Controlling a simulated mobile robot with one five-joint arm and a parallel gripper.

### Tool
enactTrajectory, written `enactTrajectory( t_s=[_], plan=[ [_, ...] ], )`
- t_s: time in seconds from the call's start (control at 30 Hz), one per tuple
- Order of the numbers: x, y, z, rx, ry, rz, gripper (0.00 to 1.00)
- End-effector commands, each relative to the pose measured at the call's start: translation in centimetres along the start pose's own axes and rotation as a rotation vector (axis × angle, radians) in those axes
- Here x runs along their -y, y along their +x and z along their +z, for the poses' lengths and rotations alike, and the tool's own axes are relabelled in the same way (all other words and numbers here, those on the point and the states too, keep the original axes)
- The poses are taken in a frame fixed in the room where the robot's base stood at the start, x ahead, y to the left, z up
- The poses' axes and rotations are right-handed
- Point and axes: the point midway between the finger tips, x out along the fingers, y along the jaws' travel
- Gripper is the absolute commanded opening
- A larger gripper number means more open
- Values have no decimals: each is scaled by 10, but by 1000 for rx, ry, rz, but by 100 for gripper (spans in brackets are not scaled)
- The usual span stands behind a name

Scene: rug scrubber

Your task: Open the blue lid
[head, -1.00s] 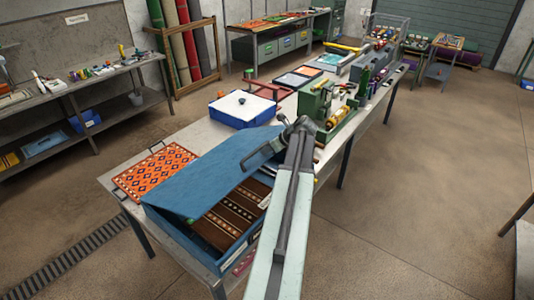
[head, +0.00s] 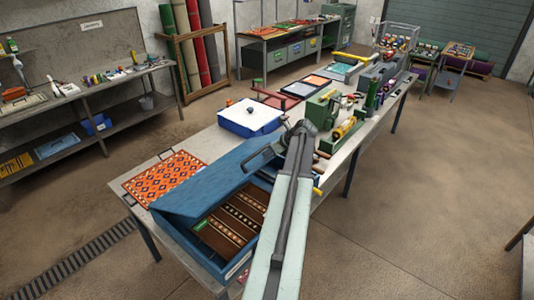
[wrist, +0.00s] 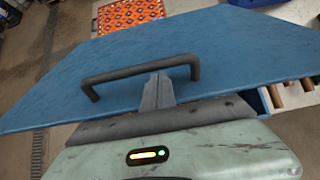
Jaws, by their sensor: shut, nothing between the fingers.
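The blue lid (head: 205,187) is partly open and tilted up over a blue box (head: 188,250) at the table's near end. Its dark bar handle (head: 258,160) sits on its upper face and shows large in the wrist view (wrist: 140,68). A brown patterned rug (head: 228,222) lies inside the box. My gripper (wrist: 157,88) is shut and empty, at the lid's edge by the handle. In the wrist view its fingertips reach the handle bar; whether they touch it, I cannot tell. In the head view my arm hides the fingertips and part of the box.
An orange patterned mat (head: 165,178) lies left of the box. A blue and white bin (head: 250,117) and a green machine (head: 330,108) stand farther along the table. Open floor (head: 430,170) lies to the right.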

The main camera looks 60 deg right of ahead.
Motion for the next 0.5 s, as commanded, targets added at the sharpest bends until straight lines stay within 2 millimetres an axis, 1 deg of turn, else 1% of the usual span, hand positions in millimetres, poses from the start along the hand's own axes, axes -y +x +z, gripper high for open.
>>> enactTrajectory(
  t_s=[0.03, 0.07, 0.2, 0.23, 0.3, 0.5],
  plan=[
    [0, -12, 3, 0, 2, -2, 0],
    [0, -19, 4, 0, 3, -2, 0],
    [-1, -59, 6, 0, 3, -3, 0],
    [-1, -58, -9, 0, 4, -3, 0],
    [-1, -70, -26, 0, 4, -4, 0],
    [0, -105, -63, 1, 3, -2, 0]
  ],
)
